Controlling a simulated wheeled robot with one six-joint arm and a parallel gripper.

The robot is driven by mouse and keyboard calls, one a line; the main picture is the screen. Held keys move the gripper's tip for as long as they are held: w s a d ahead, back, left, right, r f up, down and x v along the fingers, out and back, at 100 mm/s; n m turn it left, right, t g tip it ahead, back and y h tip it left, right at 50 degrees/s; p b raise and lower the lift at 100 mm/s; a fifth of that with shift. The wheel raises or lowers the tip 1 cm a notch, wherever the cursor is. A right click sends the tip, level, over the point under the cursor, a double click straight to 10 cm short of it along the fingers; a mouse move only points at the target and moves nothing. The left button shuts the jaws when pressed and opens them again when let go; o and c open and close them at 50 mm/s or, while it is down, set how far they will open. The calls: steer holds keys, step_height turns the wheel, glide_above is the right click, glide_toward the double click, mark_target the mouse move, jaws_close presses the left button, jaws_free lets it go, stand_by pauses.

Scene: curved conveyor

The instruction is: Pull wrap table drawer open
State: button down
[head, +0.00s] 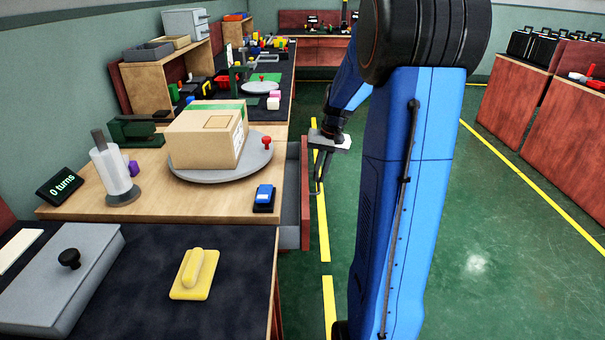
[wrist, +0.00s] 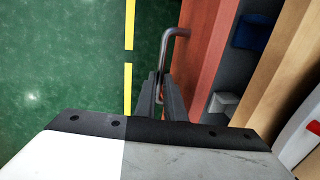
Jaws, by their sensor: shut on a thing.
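The wrap table (head: 215,200) has a wooden top, and its drawer (head: 291,205) stands out from the right side, partly open with its grey inside showing. The drawer's red-brown front also shows in the wrist view (wrist: 208,55). A bent grey metal handle (wrist: 177,32) is on that front. My gripper (wrist: 161,88) is shut on the handle, with one finger on each side of the bar. In the head view my gripper (head: 319,180) is just right of the drawer front, and its fingertips are small there.
Inside the drawer lie a blue thing (wrist: 254,32) and a light grey block (wrist: 222,103). A cardboard box (head: 208,137) sits on a grey turntable (head: 188,178) on the table. Green floor (head: 490,210) right of the drawer is clear.

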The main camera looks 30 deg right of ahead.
steer(key=s+d, duration=0.9)
steer(key=d, duration=0.4)
steer(key=shift+d, duration=0.25)
steer(key=c, duration=2.1)
jaws_free()
steer(key=shift+r, duration=0.15)
steer(key=d+r, duration=0.1)
steer(key=r, duration=0.4)
steer(key=s+r, duration=0.1)
steer(key=r, duration=0.5)
steer(key=s+d+r, duration=0.1)
steer(key=r, duration=0.5)
steer(key=shift+d, duration=0.3)
